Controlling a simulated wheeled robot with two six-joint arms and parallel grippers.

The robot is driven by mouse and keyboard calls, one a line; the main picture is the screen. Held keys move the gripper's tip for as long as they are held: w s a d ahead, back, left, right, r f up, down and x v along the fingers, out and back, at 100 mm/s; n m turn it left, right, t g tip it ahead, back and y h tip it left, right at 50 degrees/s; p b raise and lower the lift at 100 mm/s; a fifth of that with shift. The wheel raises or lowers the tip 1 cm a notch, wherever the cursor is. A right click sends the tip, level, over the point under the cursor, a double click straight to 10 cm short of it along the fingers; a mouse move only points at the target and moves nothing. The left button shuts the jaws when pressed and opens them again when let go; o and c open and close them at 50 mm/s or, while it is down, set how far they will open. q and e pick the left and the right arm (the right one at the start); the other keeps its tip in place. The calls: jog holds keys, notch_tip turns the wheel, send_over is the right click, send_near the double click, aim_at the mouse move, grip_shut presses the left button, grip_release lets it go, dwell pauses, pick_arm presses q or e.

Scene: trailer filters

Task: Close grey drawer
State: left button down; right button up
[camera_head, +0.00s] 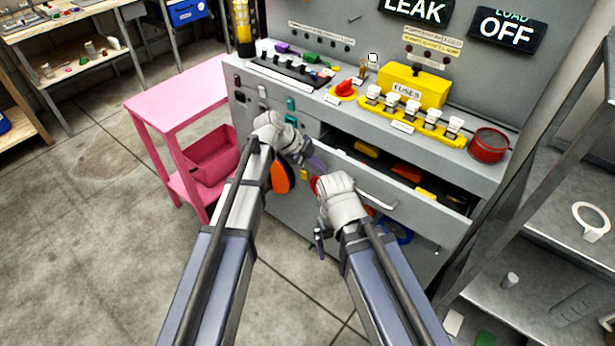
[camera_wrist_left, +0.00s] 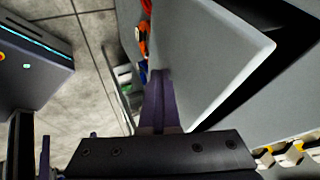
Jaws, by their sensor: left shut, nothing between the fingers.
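The grey drawer (camera_head: 400,198) stands pulled out of the grey workbench cabinet, and its dark inside shows yellow and orange items. Its front has a pale bar handle (camera_head: 377,199). My left gripper (camera_head: 317,163) is shut and empty at the left end of the drawer front. In the left wrist view its closed purple fingers (camera_wrist_left: 160,105) lie over or against the grey drawer front (camera_wrist_left: 222,60); I cannot tell whether they touch. My right gripper (camera_head: 319,243) hangs in front of the cabinet, below the drawer, its fingers mostly hidden by its wrist.
A yellow fuse box (camera_head: 413,84), a red round tin (camera_head: 489,145) and a red knob (camera_head: 345,88) are on the bench top. A pink cart (camera_head: 170,105) stands to the left. Metal shelving (camera_head: 545,215) stands close on the right. The floor at front left is clear.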

pick_arm(q)
jog(key=w+d, duration=0.1)
jog(key=w, duration=0.1)
jog(key=w+d, duration=0.2)
jog(key=w, duration=0.1)
jog(key=w+d, duration=0.2)
jog(key=shift+w+d, duration=0.2)
jog(key=shift+w, duration=0.15)
jog(key=shift+w+d+r, duration=0.1)
jog(key=shift+d, duration=0.05)
